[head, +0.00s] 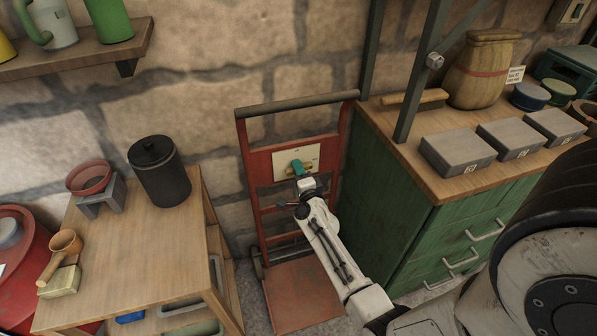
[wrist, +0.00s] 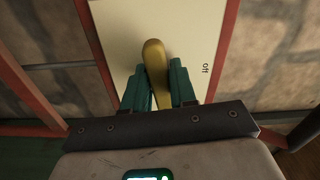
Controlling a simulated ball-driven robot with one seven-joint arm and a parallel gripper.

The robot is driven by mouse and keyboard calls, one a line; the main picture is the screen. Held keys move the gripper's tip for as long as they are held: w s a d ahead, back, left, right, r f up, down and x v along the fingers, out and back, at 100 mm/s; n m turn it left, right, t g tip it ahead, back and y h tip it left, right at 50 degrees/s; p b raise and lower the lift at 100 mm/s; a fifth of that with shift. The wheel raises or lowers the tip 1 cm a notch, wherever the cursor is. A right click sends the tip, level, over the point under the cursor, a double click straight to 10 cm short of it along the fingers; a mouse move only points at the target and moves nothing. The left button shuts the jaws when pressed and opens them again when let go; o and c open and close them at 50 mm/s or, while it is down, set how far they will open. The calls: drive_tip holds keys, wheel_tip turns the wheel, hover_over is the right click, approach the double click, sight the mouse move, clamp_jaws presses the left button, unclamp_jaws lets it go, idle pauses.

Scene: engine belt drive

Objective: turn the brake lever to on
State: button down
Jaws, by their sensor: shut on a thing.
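The brake lever (wrist: 154,55) is a gold-coloured handle with a rounded end, seen in the wrist view in front of a cream plate (wrist: 208,30). It runs nearly along the picture's vertical, leaning slightly. The word "Off" stands sideways on the plate to the lever's right; no "On" label shows. My gripper (wrist: 160,85) has its green fingers on both sides of the lever and is shut on it. In the head view, my gripper (head: 298,168) is at the cream plate (head: 309,157) on the red hand truck; the lever is hidden there.
The red hand truck (head: 297,103) stands against the stone wall. A green drawer cabinet (head: 400,215) with grey blocks and a sack (head: 484,75) is close on the right. A wooden table (head: 150,240) with a black canister (head: 160,175) is on the left.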

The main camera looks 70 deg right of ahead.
drive_tip(key=shift+m, duration=0.9)
drive_tip(key=c, duration=1)
unclamp_jaws()
drive_tip(key=p+v, duration=0.2)
drive_tip(key=v, duration=0.8)
drive_tip(key=shift+s+a, duration=0.25)
drive_tip(key=shift+a, duration=0.05)
drive_tip(key=shift+w, duration=0.1)
